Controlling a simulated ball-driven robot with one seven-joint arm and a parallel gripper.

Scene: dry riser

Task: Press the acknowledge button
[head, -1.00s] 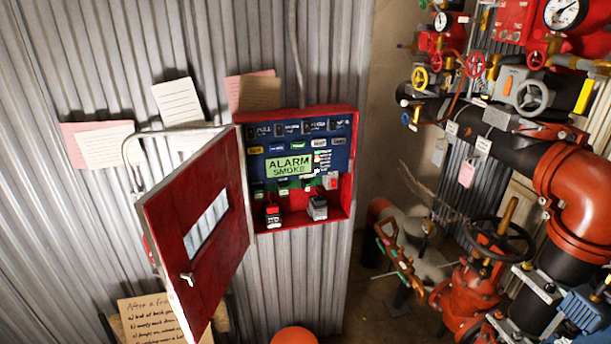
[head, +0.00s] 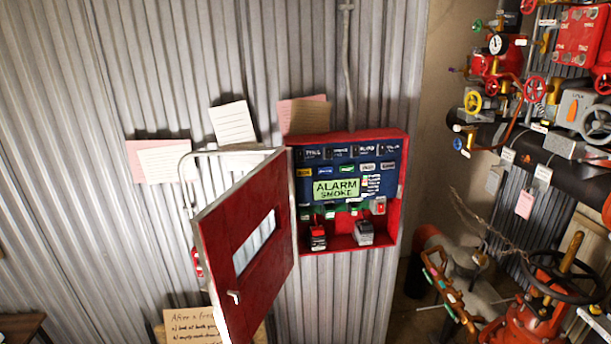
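A red alarm panel box (head: 350,139) is fixed to the corrugated wall, right of the picture's middle. Its red door (head: 243,247), with a small window and a handle, stands open to the left. Inside is a blue face with a lit green display (head: 337,189) reading "ALARM SMOKE". Rows of small coloured buttons (head: 346,169) sit above and below the display; their labels are too small to read, so I cannot tell which is acknowledge. Two block-like parts, one red and black (head: 318,237) and one grey (head: 363,233), sit at the box's bottom. My gripper is not in view.
Paper notes (head: 233,123) are on the wall left of and above the box. A handwritten board (head: 195,325) stands below the door. Red valves, a large black handwheel (head: 565,278) and pipes crowd the right side. The open door juts out left of the panel.

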